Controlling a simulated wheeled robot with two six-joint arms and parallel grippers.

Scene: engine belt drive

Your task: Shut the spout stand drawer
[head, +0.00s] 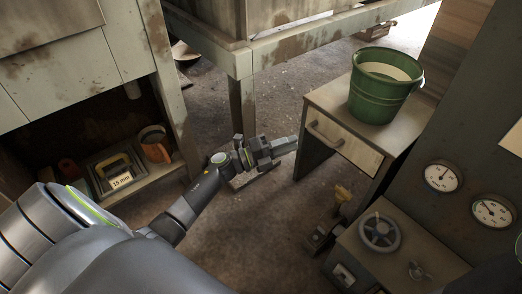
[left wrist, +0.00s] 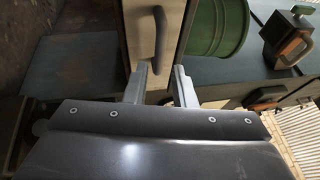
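The stand (head: 322,99) is at the right of centre in the head view, with a green bucket (head: 380,92) on its top. Its pale drawer front (head: 352,149) has a dark curved handle (head: 324,133). I cannot tell how far out the drawer is. My left gripper (head: 290,146) is in front of the drawer front, just left of the handle. In the left wrist view, my left gripper (left wrist: 160,74) has its two fingers apart with nothing between them. The handle (left wrist: 160,36) is just beyond the fingertips. My right gripper is not in view.
An open cubby at left holds an orange mug (head: 155,145) and a tray marked 15 mm (head: 118,172). A workbench leg (head: 242,106) stands behind my left gripper. A machine with a handwheel (head: 379,232) and gauges is at right.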

